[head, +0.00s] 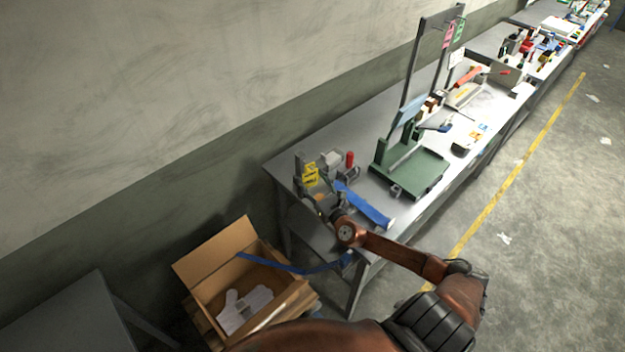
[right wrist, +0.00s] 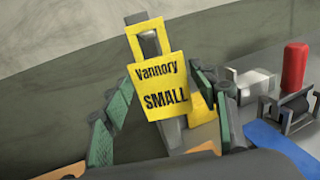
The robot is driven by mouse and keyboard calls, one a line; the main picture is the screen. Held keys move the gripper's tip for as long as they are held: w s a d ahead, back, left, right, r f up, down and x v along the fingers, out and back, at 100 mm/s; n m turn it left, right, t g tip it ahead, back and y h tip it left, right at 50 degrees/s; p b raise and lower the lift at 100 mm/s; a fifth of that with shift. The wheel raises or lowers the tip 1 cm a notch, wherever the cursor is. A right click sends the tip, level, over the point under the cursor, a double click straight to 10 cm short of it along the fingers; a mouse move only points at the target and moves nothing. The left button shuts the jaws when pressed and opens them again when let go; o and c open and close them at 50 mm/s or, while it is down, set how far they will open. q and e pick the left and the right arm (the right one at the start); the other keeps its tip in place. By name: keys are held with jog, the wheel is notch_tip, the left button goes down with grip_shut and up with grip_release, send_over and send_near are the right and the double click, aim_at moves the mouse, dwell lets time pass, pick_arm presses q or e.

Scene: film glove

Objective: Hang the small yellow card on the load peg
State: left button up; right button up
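The small yellow card (right wrist: 162,88) reads "Vannory SMALL" and hangs upright, with a slot in its upper part. It also shows in the head view (head: 310,175), at the near end of the bench. A grey upright post (right wrist: 145,38) stands behind it and shows through the slot. The peg tip is not clear, so I cannot tell exactly how the card is seated. My right gripper (right wrist: 164,84) is open, its green fingers spread to either side of the card with gaps. In the head view my right gripper (head: 323,203) is small, near the bench end. My left gripper is not in view.
A red cylinder (right wrist: 294,66) stands right of the card. A blue strip (head: 366,206) lies on the bench (head: 385,125). A green press-like stand (head: 408,170) is farther along. An open cardboard box (head: 215,255) with white gloves sits below the bench end.

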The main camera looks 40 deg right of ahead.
jog(key=shift+o, duration=1.1)
jog(key=s+a, duration=0.2)
jog(key=s, duration=0.9)
jog(key=shift+s, duration=0.4)
